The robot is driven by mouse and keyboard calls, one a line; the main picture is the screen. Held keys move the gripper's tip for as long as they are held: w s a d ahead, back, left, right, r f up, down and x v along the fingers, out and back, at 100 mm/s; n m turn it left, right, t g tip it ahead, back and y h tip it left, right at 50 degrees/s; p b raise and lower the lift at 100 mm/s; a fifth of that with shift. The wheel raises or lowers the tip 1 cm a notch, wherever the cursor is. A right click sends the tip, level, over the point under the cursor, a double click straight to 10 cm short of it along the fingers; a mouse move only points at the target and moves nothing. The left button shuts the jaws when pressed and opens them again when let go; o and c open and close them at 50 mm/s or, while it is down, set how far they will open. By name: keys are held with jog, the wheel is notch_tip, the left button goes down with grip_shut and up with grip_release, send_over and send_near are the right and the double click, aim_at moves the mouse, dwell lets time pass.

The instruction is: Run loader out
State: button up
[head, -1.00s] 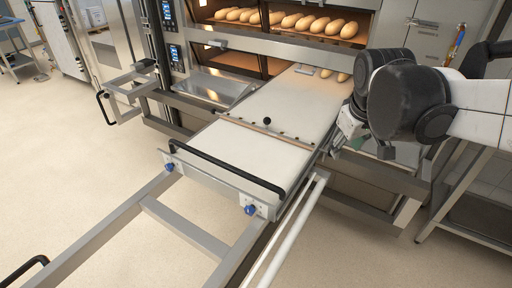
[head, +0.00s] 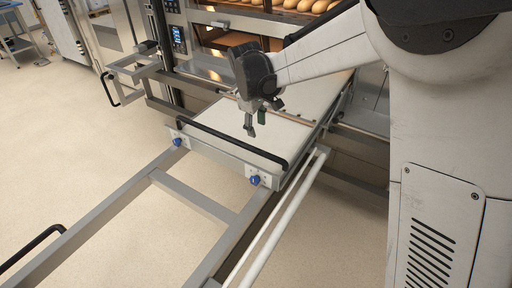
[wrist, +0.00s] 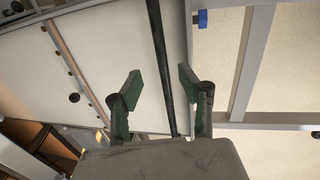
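The loader (head: 268,133) is a long pale flat deck that reaches from the oven mouth onto a metal frame. A black bar handle (head: 225,139) runs across its near end, with blue knobs (head: 255,180) below. My gripper (head: 249,131) hangs fingers down over the near part of the deck, by the handle. In the wrist view my gripper (wrist: 160,80) is open with green-padded fingers. The handle (wrist: 158,45) runs across the gap between the fingertips, apparently beyond them. I cannot tell whether they touch it.
The deck oven (head: 210,40) stands behind, with loaves (head: 290,5) on an upper deck. Metal rails (head: 95,215) and a crossbeam (head: 190,195) extend toward me. A side frame with a black handle (head: 107,90) is at left. Open floor (head: 80,140) lies left of the rails.

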aim_at(261, 151)
jog(key=f, duration=0.4)
jog(key=w+d+f+b, duration=0.1)
jog(key=f, duration=0.3)
jog(key=w+f+b, duration=0.1)
jog(key=f, duration=0.4)
jog(key=shift+w+d+f, duration=0.1)
jog(key=shift+w+d, duration=0.1)
jog(key=shift+d, duration=0.05)
grip_shut()
